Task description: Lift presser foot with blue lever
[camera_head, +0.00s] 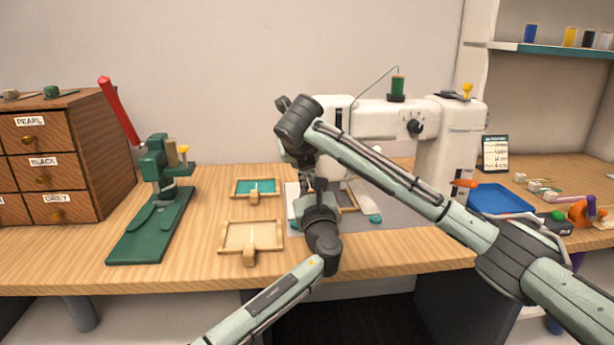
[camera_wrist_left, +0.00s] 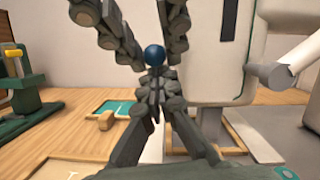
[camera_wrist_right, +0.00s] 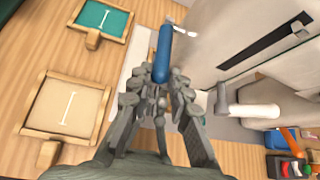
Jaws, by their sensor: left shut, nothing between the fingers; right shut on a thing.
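The white sewing machine (camera_head: 450,140) stands on the table, its head partly hidden behind my right arm. My right gripper (camera_wrist_right: 161,82) is shut on the blue lever (camera_wrist_right: 163,48), whose blue shaft sticks out beyond the fingertips beside the machine head. In the left wrist view the lever's round blue end (camera_wrist_left: 154,55) shows between the right gripper's fingers. My left gripper (camera_wrist_left: 155,82) is shut and empty, just below that blue end; I cannot tell whether it touches. In the head view both grippers crowd in front of the needle area. The presser foot is hidden.
Two wooden frames, one with teal cloth (camera_head: 256,188) and one with beige cloth (camera_head: 251,236), lie left of the machine. A green press with a red handle (camera_head: 150,225) stands further left, beside wooden drawers (camera_head: 55,160). A blue tray (camera_head: 500,199) lies to the right.

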